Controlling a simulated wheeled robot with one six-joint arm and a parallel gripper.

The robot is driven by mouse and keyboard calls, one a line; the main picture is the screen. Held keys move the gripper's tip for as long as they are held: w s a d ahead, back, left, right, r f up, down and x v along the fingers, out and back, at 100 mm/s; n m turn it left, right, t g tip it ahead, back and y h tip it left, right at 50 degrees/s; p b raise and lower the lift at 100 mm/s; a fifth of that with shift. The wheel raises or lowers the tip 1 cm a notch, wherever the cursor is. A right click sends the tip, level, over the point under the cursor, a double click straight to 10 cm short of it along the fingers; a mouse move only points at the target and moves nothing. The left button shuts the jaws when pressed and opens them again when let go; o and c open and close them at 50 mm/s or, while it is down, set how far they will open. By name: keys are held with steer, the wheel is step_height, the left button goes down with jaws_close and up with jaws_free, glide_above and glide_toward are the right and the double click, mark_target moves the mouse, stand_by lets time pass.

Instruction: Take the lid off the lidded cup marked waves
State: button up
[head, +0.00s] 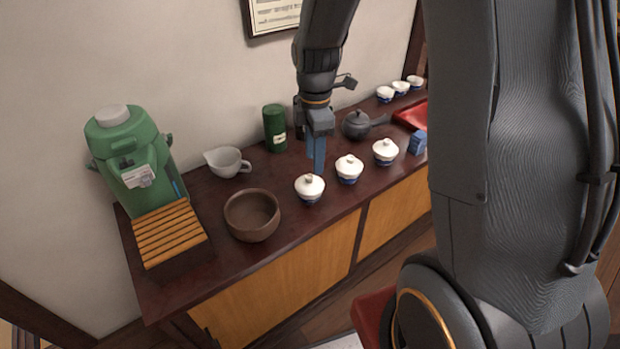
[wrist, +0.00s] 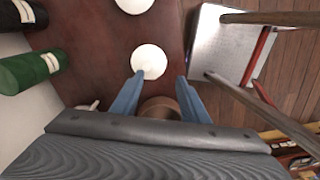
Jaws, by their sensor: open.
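Three lidded cups with white lids and blue-patterned bodies stand in a row on the dark counter: a left one (head: 310,188), a middle one (head: 349,169) and a right one (head: 385,152). Their markings are too small to read, so I cannot tell which bears waves. My gripper (head: 318,170) points down, open and empty, just above and behind the left cup. In the wrist view, my gripper (wrist: 160,92) has its blue fingers apart, and a round white lid (wrist: 149,61) shows just beyond the left fingertip. Another white lid (wrist: 134,3) is at the top edge.
A brown bowl (head: 252,215), a wooden slatted tray (head: 168,234), a green dispenser (head: 130,160) and a white spouted pitcher (head: 227,162) stand to the left. A green canister (head: 274,128) and dark teapot (head: 356,124) stand behind. A blue block (head: 417,143) is right of the cups.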

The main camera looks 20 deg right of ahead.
mark_target(310, 177)
steer(key=shift+w+f+n+p, duration=0.1)
steer(key=shift+w+n+p, duration=0.2)
steer(key=shift+w+n, duration=0.65)
steer(key=shift+f+n, duration=0.15)
steer(key=shift+n, duration=0.2)
step_height(310, 177, down, 2)
steer(key=shift+f, duration=0.15)
steer(key=shift+w+a+f+p, duration=0.15)
steer(key=shift+f+p, duration=0.45)
steer(key=shift+f, duration=0.75)
steer(key=shift+w+a+f+p, duration=0.1)
steer(key=shift+w+f+p, duration=0.15)
steer(key=shift+f+p, duration=0.7)
steer(key=shift+f+b, duration=0.35)
jaws_close()
